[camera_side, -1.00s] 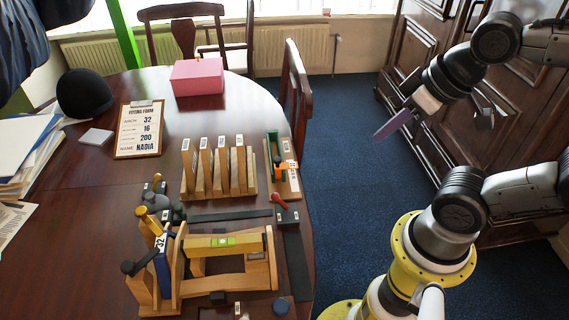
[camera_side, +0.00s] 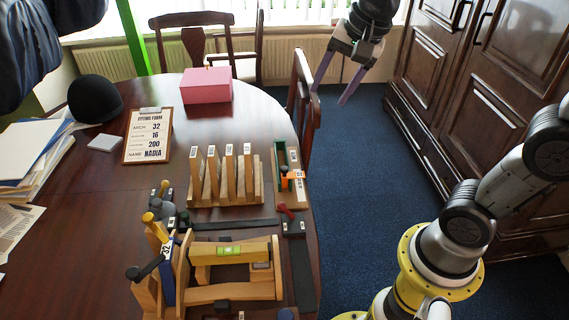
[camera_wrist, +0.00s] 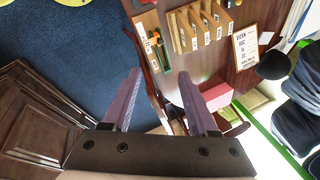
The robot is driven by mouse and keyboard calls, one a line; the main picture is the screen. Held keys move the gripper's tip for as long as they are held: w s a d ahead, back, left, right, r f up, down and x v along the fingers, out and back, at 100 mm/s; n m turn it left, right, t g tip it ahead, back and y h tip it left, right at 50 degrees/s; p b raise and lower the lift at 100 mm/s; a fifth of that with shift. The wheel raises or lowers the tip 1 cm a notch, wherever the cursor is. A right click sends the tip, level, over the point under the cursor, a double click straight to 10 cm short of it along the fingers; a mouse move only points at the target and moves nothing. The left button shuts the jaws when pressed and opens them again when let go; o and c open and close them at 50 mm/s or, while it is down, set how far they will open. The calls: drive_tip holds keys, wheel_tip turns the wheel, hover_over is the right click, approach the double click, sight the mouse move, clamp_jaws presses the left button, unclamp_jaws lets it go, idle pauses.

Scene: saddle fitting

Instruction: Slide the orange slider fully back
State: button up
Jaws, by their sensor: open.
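The orange slider (camera_side: 292,174) sits on a small wooden board (camera_side: 293,195) with a green channel (camera_side: 281,155), near the table's right edge. In the wrist view, the orange slider (camera_wrist: 154,37) shows small near the top, beyond the fingertips. My gripper (camera_side: 329,95) is open and empty, with its two purple fingers apart. It hangs over the floor and chair area, well behind and to the right of the slider. The wrist view also shows the open fingers (camera_wrist: 160,75), with nothing between them.
A rack of upright wooden boards (camera_side: 225,178) stands left of the slider. In front are a wooden frame with a yellow bar (camera_side: 229,250) and a red-knobbed lever (camera_side: 287,212). A chair (camera_side: 303,100) stands at the table edge near my gripper. A pink box (camera_side: 206,86) lies farther back.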

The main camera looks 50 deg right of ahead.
drive_tip(key=w+f+m+g, duration=0.1)
drive_tip(key=w+f+m, duration=0.2)
drive_tip(key=w, duration=0.3)
drive_tip(key=m+g, duration=0.1)
drive_tip(key=g, duration=0.2)
hover_over(284, 168)
wheel_tip(284, 168, down, 12)
wheel_tip(284, 168, down, 14)
drive_tip(key=shift+f, duration=0.1)
clamp_jaws()
idle(0.8)
